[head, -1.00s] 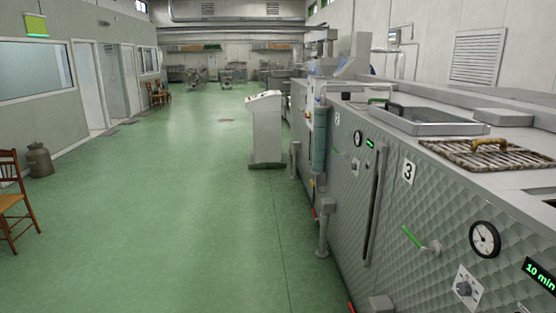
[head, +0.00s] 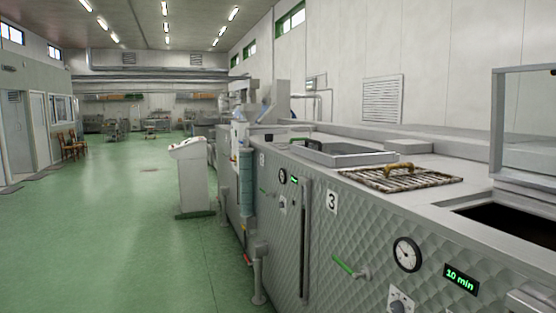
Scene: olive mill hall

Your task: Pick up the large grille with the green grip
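A slatted grille (head: 434,181) lies flat on top of the long steel machine, at right in the head view. Its raised grip (head: 398,168) looks yellow-brown, not green. Further back, a rectangular steel frame or tray (head: 345,158) is set on the machine top. A small dark and green handle-like part (head: 303,142) shows at its far left edge; I cannot tell whether a grille belongs to it. Neither of my grippers is in view.
The steel machine (head: 318,235) runs along the right, with a green-levered valve (head: 345,267), a gauge and a display on its front. A dark opening (head: 510,222) lies at far right under a raised frame. A control pedestal (head: 193,180) stands on otherwise open green floor.

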